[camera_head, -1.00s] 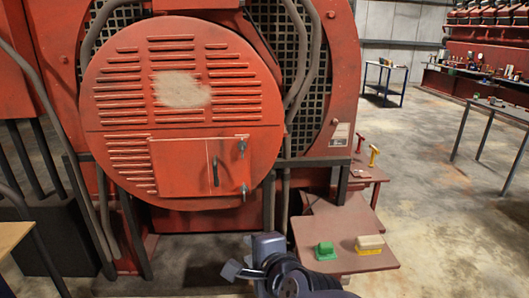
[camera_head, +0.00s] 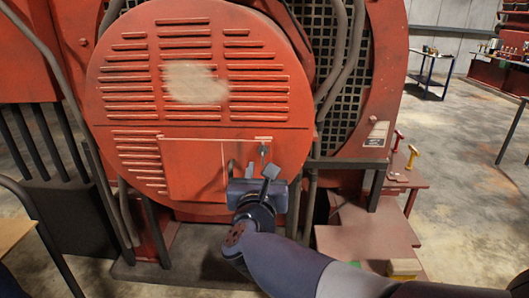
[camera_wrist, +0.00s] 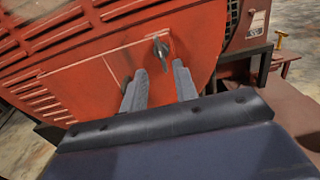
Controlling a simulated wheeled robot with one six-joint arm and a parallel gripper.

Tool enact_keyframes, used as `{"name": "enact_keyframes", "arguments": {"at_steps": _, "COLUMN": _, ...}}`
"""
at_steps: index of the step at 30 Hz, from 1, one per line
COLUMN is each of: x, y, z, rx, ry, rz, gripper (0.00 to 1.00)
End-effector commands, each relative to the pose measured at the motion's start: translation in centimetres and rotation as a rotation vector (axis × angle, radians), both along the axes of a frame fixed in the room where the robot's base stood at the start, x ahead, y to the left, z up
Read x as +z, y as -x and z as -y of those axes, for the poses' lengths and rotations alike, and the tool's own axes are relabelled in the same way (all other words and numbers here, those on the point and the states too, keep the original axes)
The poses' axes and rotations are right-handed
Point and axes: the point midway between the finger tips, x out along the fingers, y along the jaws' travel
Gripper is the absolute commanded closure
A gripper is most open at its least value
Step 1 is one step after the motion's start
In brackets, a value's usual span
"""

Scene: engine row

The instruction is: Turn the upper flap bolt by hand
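The red flap (camera_head: 190,178) is set in the lower part of the round louvred cover. The upper flap bolt (camera_head: 263,152), a small dark metal piece, sits near the flap's upper right corner. It also shows in the wrist view (camera_wrist: 160,48), just beyond and between my fingertips. My gripper (camera_head: 260,172) is in front of the flap, just below the upper bolt in the head view. In the wrist view my gripper (camera_wrist: 159,68) has its two grey fingers apart with nothing between them. Contact with the bolt cannot be told. My gripper and arm hide the lower bolt.
The round red cover (camera_head: 120,105) stands close ahead. A dark bracket and post (camera_head: 375,188) stand to the right. Open floor (camera_head: 470,190) lies further right.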

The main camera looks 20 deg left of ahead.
Motion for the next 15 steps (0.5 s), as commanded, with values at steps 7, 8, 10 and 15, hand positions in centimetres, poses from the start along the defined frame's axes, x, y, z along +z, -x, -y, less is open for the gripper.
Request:
{"name": "enact_keyframes", "arguments": {"at_steps": 7, "x": 0.2, "y": -4.3, "z": -0.9, "rx": -0.002, "ry": 0.004, "rz": 0.000, "gripper": 0.72}}
{"name": "enact_keyframes", "arguments": {"at_steps": 8, "x": 0.1, "y": -4.7, "z": -1.0, "rx": -0.002, "ry": 0.004, "rz": -0.001, "gripper": 0.72}}
{"name": "enact_keyframes", "arguments": {"at_steps": 10, "x": 0.2, "y": -5.5, "z": -1.3, "rx": -0.001, "ry": 0.003, "rz": 0.000, "gripper": 0.72}}
{"name": "enact_keyframes", "arguments": {"at_steps": 15, "x": 0.1, "y": -6.7, "z": -1.6, "rx": 0.001, "ry": 0.003, "rz": 0.000, "gripper": 0.72}}
